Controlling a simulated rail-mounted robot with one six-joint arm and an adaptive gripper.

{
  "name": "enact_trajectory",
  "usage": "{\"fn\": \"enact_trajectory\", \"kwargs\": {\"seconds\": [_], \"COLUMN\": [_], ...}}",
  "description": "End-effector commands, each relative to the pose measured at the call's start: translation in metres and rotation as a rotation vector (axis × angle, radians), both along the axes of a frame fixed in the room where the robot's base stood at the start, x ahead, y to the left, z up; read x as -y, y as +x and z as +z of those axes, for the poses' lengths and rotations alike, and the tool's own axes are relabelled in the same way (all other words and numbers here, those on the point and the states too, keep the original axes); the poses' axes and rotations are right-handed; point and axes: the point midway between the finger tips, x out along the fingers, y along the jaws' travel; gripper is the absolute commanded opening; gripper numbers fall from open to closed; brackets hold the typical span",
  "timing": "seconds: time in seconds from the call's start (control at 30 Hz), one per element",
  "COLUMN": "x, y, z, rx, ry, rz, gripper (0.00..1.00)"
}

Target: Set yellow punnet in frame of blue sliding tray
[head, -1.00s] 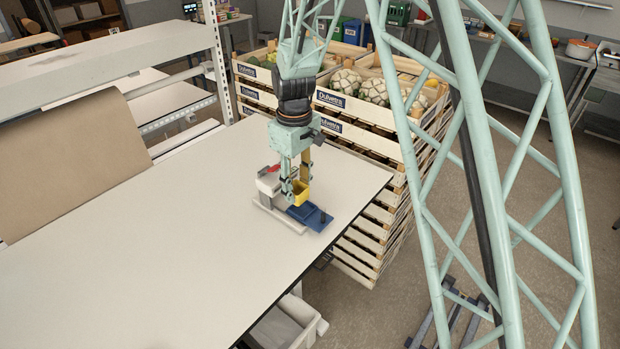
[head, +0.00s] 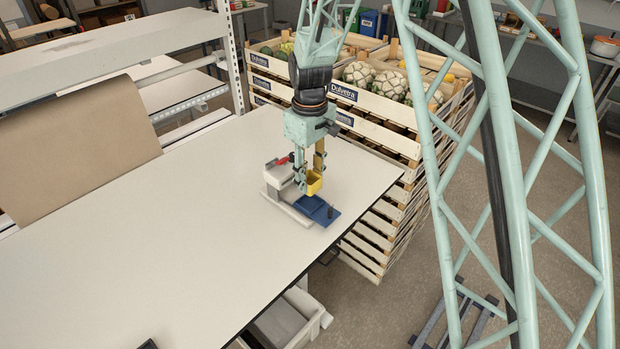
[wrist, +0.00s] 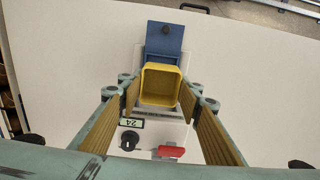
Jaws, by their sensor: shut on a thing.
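The yellow punnet (head: 314,183) is an open square cup, upright in the fingers of my gripper (head: 311,178). It also shows in the wrist view (wrist: 160,85), between the two fingertips. My gripper is shut on it and points straight down. The blue sliding tray (head: 318,210) is a flat plate with a small dark knob, on the front of a pale grey device on the table. In the wrist view the blue tray (wrist: 164,42) shows beyond the punnet, which covers its near part. The tray's frame is partly hidden, and I cannot tell the gap beneath the punnet.
The pale device (head: 283,174) carries a red lever (wrist: 171,152), a dark knob (wrist: 129,141) and a label reading 24. Stacked produce crates (head: 375,170) stand beyond the table's right edge. The white table (head: 170,230) is mostly clear at left.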

Motion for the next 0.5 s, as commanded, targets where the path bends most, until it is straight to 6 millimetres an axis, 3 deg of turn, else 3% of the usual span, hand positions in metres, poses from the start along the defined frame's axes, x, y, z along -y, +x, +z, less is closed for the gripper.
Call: {"fn": "enact_trajectory", "kwargs": {"seconds": [0.5], "x": [0.000], "y": [0.000], "z": [-0.010], "rx": [0.000], "ry": [0.000], "rz": [0.000], "gripper": [0.24]}}
